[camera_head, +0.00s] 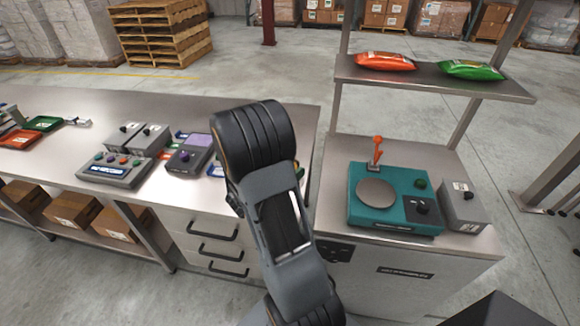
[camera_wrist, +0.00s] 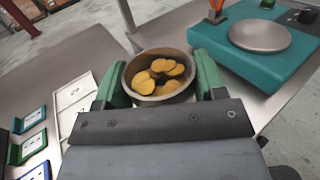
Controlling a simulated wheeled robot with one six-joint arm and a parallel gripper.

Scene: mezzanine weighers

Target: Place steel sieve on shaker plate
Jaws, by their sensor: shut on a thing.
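The steel sieve (camera_wrist: 137,62) is a round, deep grey-brown pan in the wrist view, with several yellow chips (camera_wrist: 160,66) inside. My gripper (camera_wrist: 161,77) is shut on it, one green finger at each side of its wall. The shaker plate (camera_head: 376,193) is a bare round steel disc on a teal machine (camera_head: 362,220) at the right of the head view. It also shows at the upper right of the wrist view (camera_wrist: 259,36), apart from the sieve. In the head view my arm hides the gripper and sieve.
An orange lever (camera_head: 377,152) stands behind the plate. A grey box (camera_head: 462,206) is right of the machine. A shelf (camera_head: 432,80) with orange and green bags is above. A grey console (camera_head: 114,172) and other devices are on the left bench.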

